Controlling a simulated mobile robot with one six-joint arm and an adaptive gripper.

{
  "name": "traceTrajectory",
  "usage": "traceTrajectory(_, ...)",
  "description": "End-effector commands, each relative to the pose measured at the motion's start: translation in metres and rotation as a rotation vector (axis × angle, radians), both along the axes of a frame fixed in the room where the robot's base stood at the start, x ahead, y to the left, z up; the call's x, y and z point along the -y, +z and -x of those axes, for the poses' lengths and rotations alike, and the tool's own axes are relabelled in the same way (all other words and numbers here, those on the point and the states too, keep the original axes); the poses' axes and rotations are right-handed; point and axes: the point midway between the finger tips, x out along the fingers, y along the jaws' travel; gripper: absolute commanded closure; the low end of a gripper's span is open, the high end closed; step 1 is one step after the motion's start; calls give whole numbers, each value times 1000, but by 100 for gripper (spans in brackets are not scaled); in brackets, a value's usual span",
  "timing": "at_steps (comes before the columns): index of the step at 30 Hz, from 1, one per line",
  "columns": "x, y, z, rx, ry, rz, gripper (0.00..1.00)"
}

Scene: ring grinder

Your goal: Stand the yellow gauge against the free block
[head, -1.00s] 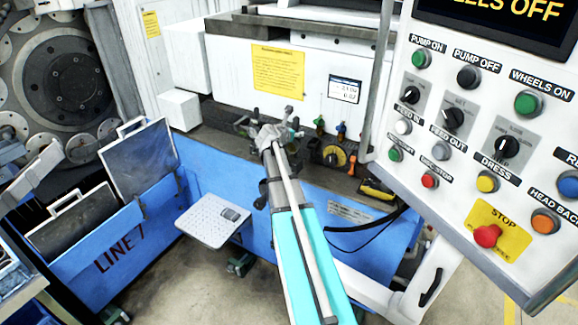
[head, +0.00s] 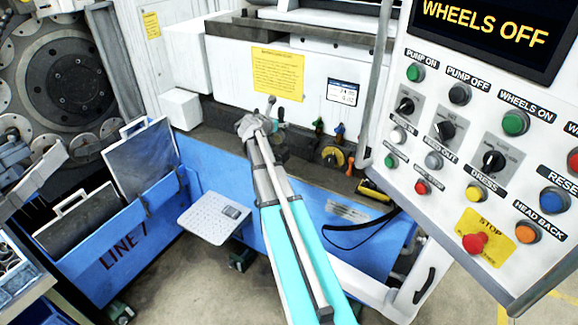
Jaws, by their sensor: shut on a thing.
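My gripper (head: 252,124) is at the end of my outstretched arm, over the dark ledge on the front of the machine. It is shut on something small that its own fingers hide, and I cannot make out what. A round yellow dial with a dark face (head: 333,157) sits on the ledge to the right of my gripper. A yellow and black item (head: 374,191) lies further right at the ledge's front edge. I cannot tell which of these is the yellow gauge. No block can be surely picked out as the free one.
A lever with a dark knob (head: 271,100) stands just behind my gripper. Small green (head: 318,126) and blue (head: 340,131) fittings stand on the ledge. The control panel (head: 470,130) fills the right side. A white box (head: 181,109) is at the ledge's left end.

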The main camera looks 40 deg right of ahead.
Motion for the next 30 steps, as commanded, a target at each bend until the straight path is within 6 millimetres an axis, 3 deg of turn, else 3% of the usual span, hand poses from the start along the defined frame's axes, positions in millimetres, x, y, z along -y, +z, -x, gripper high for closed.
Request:
traceTrajectory(11, 10, -6, -8, 0, 2, 3, 100)
traceTrajectory(30, 80, -48, -53, 0, 3, 2, 100)
